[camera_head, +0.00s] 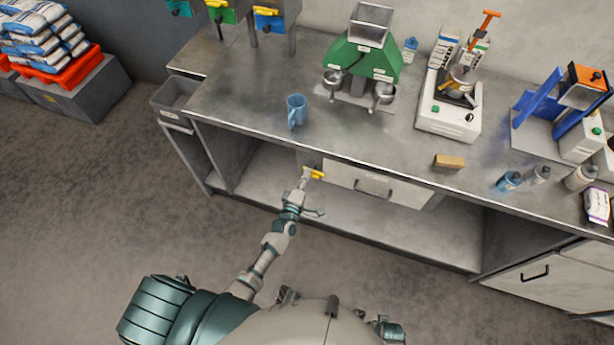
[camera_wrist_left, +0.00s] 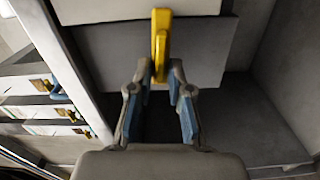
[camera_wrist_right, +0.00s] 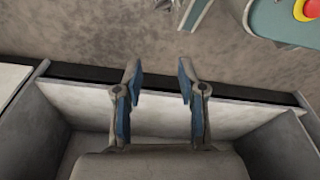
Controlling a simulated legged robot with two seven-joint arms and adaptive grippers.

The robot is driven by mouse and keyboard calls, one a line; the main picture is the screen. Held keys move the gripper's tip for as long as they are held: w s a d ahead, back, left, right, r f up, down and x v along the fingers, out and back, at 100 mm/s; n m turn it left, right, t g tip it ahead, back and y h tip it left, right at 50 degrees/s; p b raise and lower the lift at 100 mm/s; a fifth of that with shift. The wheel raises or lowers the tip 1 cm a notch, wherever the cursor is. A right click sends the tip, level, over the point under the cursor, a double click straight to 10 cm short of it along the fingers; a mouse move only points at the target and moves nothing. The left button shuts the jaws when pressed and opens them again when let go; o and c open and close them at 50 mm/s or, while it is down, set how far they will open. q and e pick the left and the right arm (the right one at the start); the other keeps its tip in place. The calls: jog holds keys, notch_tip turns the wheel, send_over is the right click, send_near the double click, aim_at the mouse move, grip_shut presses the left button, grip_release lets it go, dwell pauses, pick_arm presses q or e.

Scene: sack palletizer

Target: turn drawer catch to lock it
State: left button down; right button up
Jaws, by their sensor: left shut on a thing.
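The yellow drawer catch (camera_head: 317,174) sits at the left end of the white drawer (camera_head: 408,195), under the worktop's front edge. The drawer looks shut and has a dark handle (camera_head: 372,190). My left gripper (camera_head: 306,176) reaches the catch from the front. In the left wrist view the catch (camera_wrist_left: 161,38) runs upright in the picture, and the left gripper's fingers (camera_wrist_left: 160,84) are shut on its lower end. My right gripper (camera_wrist_right: 157,75) is open and empty, with a clear gap between its fingers.
Below the drawer is an open shelf (camera_head: 350,215).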

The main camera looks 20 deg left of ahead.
pick_arm(q)
jog(key=shift+a+f+n, duration=0.1)
jog(key=shift+f+n, duration=0.2)
jog(key=shift+n, duration=0.3)
pick_arm(e)
jog(key=shift+w+r, duration=0.3)
jog(key=shift+r, duration=0.25)
pick_arm(q)
jog(key=c, duration=1.4)
grip_release()
jog(key=shift+s, duration=0.1)
jog(key=shift+o, duration=0.7)
pick_arm(e)
jog(key=shift+a, duration=0.1)
pick_arm(q)
jog(key=s, duration=1.1)
jog(key=shift+s+a, duration=0.25)
jog(key=shift+s, duration=0.15)
jog(key=shift+f, duration=0.1)
